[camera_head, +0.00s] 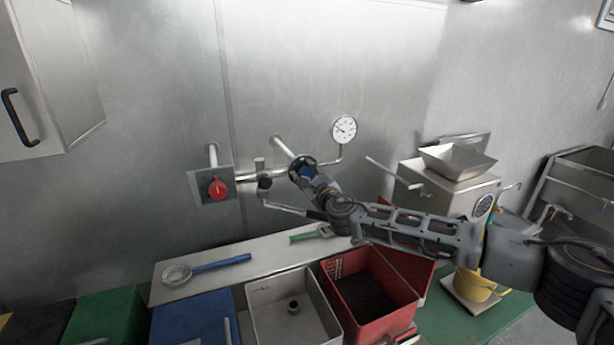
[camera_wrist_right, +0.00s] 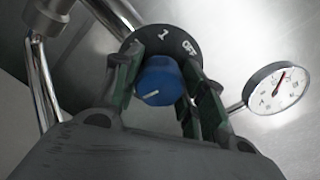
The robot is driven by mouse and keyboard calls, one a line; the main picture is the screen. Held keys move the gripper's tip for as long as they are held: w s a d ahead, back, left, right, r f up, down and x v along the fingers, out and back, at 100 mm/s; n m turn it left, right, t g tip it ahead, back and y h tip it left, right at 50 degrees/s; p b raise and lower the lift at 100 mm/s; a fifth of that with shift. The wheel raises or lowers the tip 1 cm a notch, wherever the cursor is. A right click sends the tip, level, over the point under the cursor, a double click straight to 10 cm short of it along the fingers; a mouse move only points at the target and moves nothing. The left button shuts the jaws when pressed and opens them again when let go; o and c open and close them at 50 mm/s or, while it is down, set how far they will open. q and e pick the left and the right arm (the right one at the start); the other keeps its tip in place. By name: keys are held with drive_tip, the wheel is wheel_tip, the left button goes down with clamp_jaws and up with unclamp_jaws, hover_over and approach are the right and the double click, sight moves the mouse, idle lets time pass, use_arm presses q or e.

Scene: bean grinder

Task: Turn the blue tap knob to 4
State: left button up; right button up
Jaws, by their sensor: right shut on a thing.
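The blue tap knob (camera_wrist_right: 158,82) sits on a black round dial (camera_wrist_right: 165,42) in the right wrist view. The dial shows "1" and "OFF" on its upper part; its other marks are hidden. A white line on the knob points to the lower left edge of the knob. My right gripper (camera_wrist_right: 160,88) is shut on the knob, one green-padded finger on each side. In the head view my right gripper (camera_head: 318,182) reaches the blue knob (camera_head: 307,173) on the wall pipe and partly covers it. My left gripper is not in view.
A red knob (camera_head: 217,188) on a grey plate is left of the blue one. A round gauge (camera_head: 344,129) is above right. Below are a shelf with a blue-handled strainer (camera_head: 207,268), a grey sink (camera_head: 262,293) and a red bin (camera_head: 345,325). A steel grinder (camera_head: 450,186) stands right.

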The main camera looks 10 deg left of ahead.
drive_tip(key=shift+f, duration=0.25)
drive_tip(key=o, duration=0.8)
drive_tip(key=shift+o, duration=1.2)
drive_tip(key=shift+r, duration=0.15)
drive_tip(key=shift+s+d, duration=0.1)
drive_tip(key=shift+s+d, duration=0.1)
drive_tip(key=v, duration=1.1)
drive_tip(key=shift+s, duration=0.15)
